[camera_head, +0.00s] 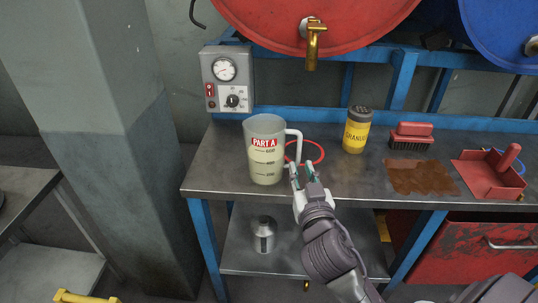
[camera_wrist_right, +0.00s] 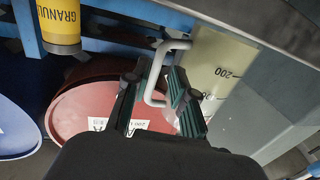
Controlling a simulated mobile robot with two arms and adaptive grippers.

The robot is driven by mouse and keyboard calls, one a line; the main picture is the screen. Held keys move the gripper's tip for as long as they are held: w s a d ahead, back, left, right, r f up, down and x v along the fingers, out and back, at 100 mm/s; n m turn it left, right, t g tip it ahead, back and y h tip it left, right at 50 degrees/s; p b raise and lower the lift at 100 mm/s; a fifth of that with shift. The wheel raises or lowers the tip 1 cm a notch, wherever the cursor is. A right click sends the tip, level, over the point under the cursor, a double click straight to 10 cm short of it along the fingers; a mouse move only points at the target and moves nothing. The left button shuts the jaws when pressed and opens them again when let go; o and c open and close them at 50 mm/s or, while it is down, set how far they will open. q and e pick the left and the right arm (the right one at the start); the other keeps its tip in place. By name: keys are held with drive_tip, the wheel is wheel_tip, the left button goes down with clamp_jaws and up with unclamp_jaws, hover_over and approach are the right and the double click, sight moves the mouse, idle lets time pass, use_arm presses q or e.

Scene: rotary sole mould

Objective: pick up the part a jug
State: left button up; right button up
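The part A jug (camera_head: 265,165) is a clear, upright jug with a red PART A label and a pale yellow fill, standing on the metal bench. Its white handle (camera_head: 298,139) faces right. My right gripper (camera_head: 304,176) is at the lower end of the handle. In the right wrist view, the fingers of the right gripper (camera_wrist_right: 155,95) are apart, with the white handle (camera_wrist_right: 158,62) showing between them. Whether a finger touches the handle I cannot tell. The jug's body (camera_wrist_right: 222,75) shows to the right there. My left gripper is not in view.
A yellow granules shaker (camera_head: 356,132), a red brush (camera_head: 411,137), a brown patch (camera_head: 420,177) and a red dustpan (camera_head: 487,180) are to the jug's right. A red ring (camera_head: 316,152) lies beside the jug. A gauge box (camera_head: 228,80) and red drum (camera_head: 318,22) are behind.

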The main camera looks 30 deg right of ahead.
sight(299, 157)
drive_tip(key=x, duration=0.5)
drive_tip(key=shift+w+d+r, duration=0.1)
drive_tip(key=shift+d+r, duration=0.05)
drive_tip(key=shift+r, duration=0.05)
clamp_jaws()
drive_tip(key=shift+r, duration=0.1)
